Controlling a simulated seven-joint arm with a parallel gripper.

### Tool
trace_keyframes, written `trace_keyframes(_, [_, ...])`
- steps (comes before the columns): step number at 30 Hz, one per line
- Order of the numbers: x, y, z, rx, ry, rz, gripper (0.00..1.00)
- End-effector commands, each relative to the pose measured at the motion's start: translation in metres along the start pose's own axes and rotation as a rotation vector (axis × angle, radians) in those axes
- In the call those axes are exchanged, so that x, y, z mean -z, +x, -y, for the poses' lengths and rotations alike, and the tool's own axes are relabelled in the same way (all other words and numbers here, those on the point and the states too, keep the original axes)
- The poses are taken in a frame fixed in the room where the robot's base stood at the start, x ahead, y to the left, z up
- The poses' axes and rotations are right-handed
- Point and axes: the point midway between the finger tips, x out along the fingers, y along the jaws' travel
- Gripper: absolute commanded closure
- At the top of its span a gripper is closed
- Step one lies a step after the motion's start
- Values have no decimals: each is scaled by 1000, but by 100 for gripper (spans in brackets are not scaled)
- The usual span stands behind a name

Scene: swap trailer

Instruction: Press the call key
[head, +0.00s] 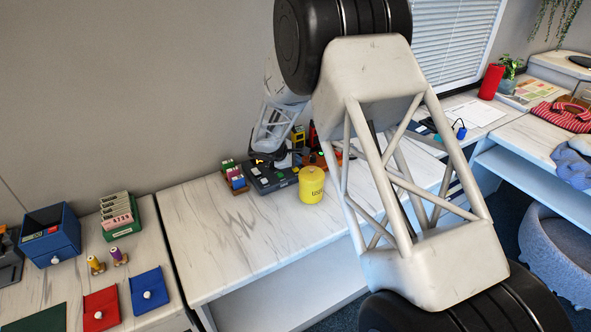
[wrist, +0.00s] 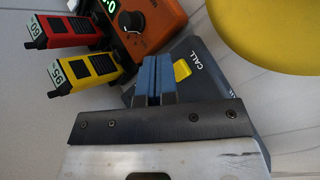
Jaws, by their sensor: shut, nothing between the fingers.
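I cannot tell whether the fingertips touch the panel. In the head view the dark console (head: 272,178) lies on the marble-topped desk, with my gripper over its back part. The call key cannot be made out there.
A yellow canister (wrist: 275,30) stands close beside the panel. An orange unit (wrist: 147,25) with a dial and green display is near the fingertips. Red (wrist: 62,30) and yellow (wrist: 88,72) handsets lie to the left. The desk (head: 215,235) is clear in front of the console.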

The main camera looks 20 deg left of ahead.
Motion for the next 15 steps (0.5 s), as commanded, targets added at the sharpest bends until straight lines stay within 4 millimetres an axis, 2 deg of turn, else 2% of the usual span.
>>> trace_keyframes(15, [4, 6, 4, -1, 0, 0, 100])
